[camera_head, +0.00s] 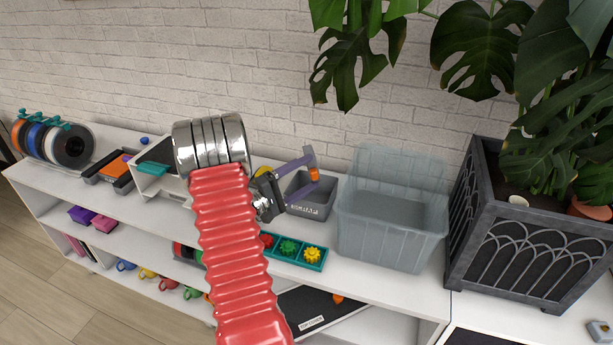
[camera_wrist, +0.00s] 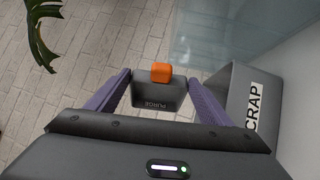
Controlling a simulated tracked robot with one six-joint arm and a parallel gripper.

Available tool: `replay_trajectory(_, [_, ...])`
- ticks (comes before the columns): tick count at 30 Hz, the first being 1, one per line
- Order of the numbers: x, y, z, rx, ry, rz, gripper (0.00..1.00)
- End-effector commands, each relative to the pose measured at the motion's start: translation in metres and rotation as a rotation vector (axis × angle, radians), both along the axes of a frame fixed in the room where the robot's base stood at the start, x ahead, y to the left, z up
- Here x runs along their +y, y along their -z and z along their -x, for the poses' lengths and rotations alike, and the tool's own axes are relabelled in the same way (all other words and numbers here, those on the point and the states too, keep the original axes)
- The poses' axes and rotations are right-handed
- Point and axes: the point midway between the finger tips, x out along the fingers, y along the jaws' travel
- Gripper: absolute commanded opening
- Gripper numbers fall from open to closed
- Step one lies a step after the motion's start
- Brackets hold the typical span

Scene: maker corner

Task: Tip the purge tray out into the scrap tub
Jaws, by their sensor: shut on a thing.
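My gripper (camera_head: 306,176), with purple fingers, is over the back part of the shelf top. In the wrist view my gripper (camera_wrist: 155,88) is shut on the small grey purge tray (camera_wrist: 150,98), whose PURGE label reads upside down. An orange block (camera_wrist: 161,72) shows at the tray's far edge; in the head view the orange block (camera_head: 314,174) is between the fingers. I cannot tell whether it rests in the tray. The grey scrap tub (camera_head: 318,211) stands just below my gripper. In the wrist view the scrap tub (camera_wrist: 232,88) is right of the tray.
A large clear bin (camera_head: 392,235) stands right of the tub. A dark planter (camera_head: 530,250) with a leafy plant is farther right. A teal tray (camera_head: 318,266) of coloured gears lies in front. A brick wall (camera_head: 255,65) is behind. Filament spools (camera_head: 72,147) stand at the far left.

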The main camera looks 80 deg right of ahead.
Motion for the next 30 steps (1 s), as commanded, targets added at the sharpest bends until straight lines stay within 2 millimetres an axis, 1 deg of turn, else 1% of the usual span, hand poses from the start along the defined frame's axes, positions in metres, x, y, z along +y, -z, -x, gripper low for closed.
replay_trajectory(1, [0.000, -0.004, -0.001, -0.029, -0.001, -0.008, 0.52])
replay_trajectory(20, [0.000, -0.022, 0.000, -0.397, -0.001, -0.174, 0.52])
replay_trajectory(30, [0.000, -0.034, 0.001, -0.628, 0.001, -0.277, 0.52])
